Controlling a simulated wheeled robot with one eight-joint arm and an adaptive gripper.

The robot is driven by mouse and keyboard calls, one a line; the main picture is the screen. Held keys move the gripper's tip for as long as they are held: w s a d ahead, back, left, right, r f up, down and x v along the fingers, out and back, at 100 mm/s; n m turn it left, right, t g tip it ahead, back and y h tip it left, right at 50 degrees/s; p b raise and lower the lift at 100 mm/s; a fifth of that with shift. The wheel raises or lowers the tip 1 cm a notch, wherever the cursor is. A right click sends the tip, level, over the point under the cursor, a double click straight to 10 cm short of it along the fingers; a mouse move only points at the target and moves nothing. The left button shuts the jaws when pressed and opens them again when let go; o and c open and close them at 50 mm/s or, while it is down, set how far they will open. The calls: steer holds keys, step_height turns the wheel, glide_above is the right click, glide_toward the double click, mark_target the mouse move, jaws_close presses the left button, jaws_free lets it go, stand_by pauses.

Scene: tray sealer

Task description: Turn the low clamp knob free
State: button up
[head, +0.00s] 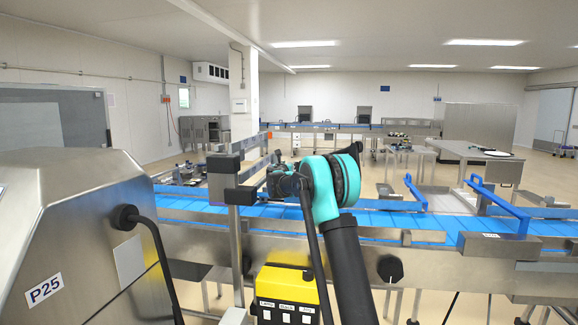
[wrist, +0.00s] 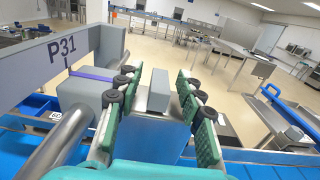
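In the head view an upright metal post carries two dark clamp blocks, an upper one (head: 222,163) and a low one (head: 241,195). I cannot make out for certain which part is the low clamp knob. My gripper (head: 282,183) is just right of the post, above the blue conveyor, partly hidden behind my teal wrist. In the wrist view my gripper (wrist: 155,110) has its two green-padded fingers spread apart. A grey upright block (wrist: 158,90) shows between them, with gaps on both sides. No finger visibly presses on it.
A grey rail marked P31 (wrist: 65,48) runs close on the left in the wrist view. The blue conveyor (head: 375,219) crosses below my arm. A steel housing marked P25 (head: 60,240) stands at left, and a yellow box (head: 290,290) is low in front.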

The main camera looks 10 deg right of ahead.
steer(key=shift+w+d, duration=0.2)
steer(key=shift+w, duration=0.3)
jaws_close()
